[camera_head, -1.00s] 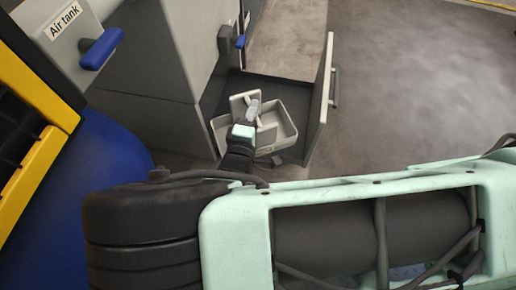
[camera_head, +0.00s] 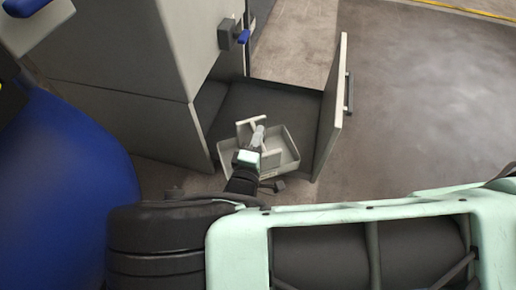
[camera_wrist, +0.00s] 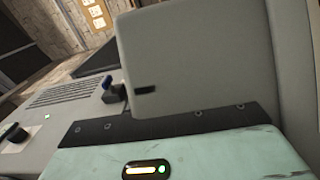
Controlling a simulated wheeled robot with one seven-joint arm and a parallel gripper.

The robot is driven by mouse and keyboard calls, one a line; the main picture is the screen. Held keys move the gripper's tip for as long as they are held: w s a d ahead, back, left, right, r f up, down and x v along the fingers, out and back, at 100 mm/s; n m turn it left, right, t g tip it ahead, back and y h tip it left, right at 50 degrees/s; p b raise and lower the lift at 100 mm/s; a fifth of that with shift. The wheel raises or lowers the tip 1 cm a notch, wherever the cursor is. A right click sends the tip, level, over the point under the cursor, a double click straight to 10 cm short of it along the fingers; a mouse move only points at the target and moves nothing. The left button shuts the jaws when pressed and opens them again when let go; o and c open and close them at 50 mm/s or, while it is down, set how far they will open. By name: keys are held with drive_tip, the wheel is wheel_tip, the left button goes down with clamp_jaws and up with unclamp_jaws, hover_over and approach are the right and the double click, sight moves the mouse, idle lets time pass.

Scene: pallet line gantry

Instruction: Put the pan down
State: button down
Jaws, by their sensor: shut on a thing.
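The pan (camera_head: 287,148), a shallow grey open tray, is in the head view at the doorway of an open cabinet compartment. My gripper (camera_head: 257,134) is at the pan's near left side, its pale finger plates over and partly inside the tray. It is shut on the pan, though the grip itself is hard to see. Whether the underside of the pan touches anything cannot be told. In the wrist view a large grey plate (camera_wrist: 200,60) stands beyond my teal gripper body and hides much of the view; the pan is not clearly made out there.
The grey cabinet (camera_head: 105,60) has a dark compartment floor (camera_head: 270,103). Its door (camera_head: 332,110) stands open just right of the pan. A latch with a blue handle (camera_head: 242,38) is above. A blue drum (camera_head: 65,160) stands at left. Open floor (camera_head: 430,110) lies right.

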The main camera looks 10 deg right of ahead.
drive_tip(key=shift+f+b, duration=0.85)
drive_tip(key=shift+f, duration=0.7)
drive_tip(key=shift+f, duration=0.15)
drive_tip(key=c, duration=1.3)
unclamp_jaws()
